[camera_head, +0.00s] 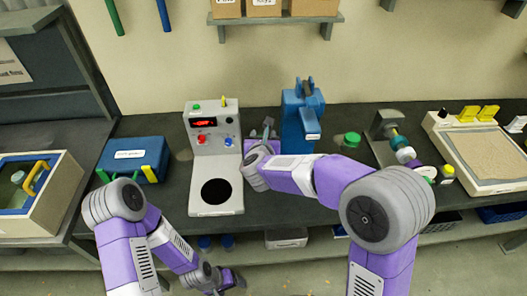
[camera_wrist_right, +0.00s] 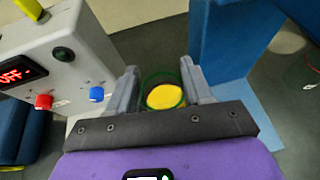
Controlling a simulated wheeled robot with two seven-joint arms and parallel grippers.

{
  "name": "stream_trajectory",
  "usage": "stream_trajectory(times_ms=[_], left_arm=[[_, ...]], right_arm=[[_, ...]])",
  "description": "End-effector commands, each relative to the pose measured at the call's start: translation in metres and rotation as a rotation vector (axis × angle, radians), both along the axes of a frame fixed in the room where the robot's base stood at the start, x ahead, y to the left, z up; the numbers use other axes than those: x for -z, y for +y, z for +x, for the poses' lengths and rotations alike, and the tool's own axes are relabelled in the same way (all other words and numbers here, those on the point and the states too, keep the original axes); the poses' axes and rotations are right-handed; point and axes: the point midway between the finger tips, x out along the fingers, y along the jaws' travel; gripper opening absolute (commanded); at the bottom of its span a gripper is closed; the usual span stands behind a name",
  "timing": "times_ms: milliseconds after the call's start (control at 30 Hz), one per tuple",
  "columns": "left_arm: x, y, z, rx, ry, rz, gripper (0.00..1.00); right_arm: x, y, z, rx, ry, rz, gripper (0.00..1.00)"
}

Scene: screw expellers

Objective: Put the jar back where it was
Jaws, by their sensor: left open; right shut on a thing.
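A jar (camera_wrist_right: 163,96) with a green rim and yellow inside or on top sits between the fingers of my right gripper (camera_wrist_right: 165,90). The right gripper is shut on it. In the head view the right gripper (camera_head: 264,132) is between the grey machine and the blue machine, at the back of the counter; the jar cannot be made out there. Whether the jar touches the counter is unclear. My left gripper (camera_head: 226,284) is open and empty, low in front of the counter edge.
The grey control machine (camera_head: 213,150) with an OFF display and a black round plate stands left of the right gripper. The blue machine (camera_head: 301,125) stands close on its right. A green-topped item (camera_head: 351,140) and a small yellow-and-green container (camera_head: 447,174) are farther right. A blue case (camera_head: 133,156) lies left.

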Motion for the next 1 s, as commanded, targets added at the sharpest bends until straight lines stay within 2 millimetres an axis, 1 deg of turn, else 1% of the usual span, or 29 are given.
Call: stream_trajectory(times_ms=[33,100,233,333,567,767,800,933,1000], left_arm=[[0.004,0.0,0.0,0.0,0.0,0.0,0.77],[0.009,0.0,0.0,0.0,0.0,0.0,0.77],[0.014,0.0,0.0,0.0,0.0,0.0,0.77],[0.014,0.0,0.0,0.0,0.0,0.0,0.77],[0.013,0.0,0.0,0.0,0.0,0.0,0.77],[0.02,0.0,0.0,0.0,0.0,0.0,0.77],[0.019,0.0,0.0,0.0,0.0,0.0,0.77],[0.018,0.0,0.0,0.0,0.0,0.0,0.77],[0.018,0.0,0.0,0.0,0.0,0.0,0.77]], right_arm=[[0.01,0.0,0.0,0.001,0.002,-0.001,0.0],[0.024,0.0,0.0,0.0,0.003,-0.003,0.0],[0.041,0.0,0.0,0.001,0.001,-0.001,0.0],[0.045,0.0,0.0,0.0,0.0,0.0,0.0],[0.044,0.0,0.0,0.0,-0.001,0.001,0.0],[0.049,0.0,0.0,0.0,-0.001,0.001,0.0],[0.048,0.0,0.0,0.0,0.001,0.0,0.56],[0.048,0.0,0.0,0.0,0.001,0.0,0.76],[0.048,0.0,0.0,0.0,0.001,0.0,0.76]])
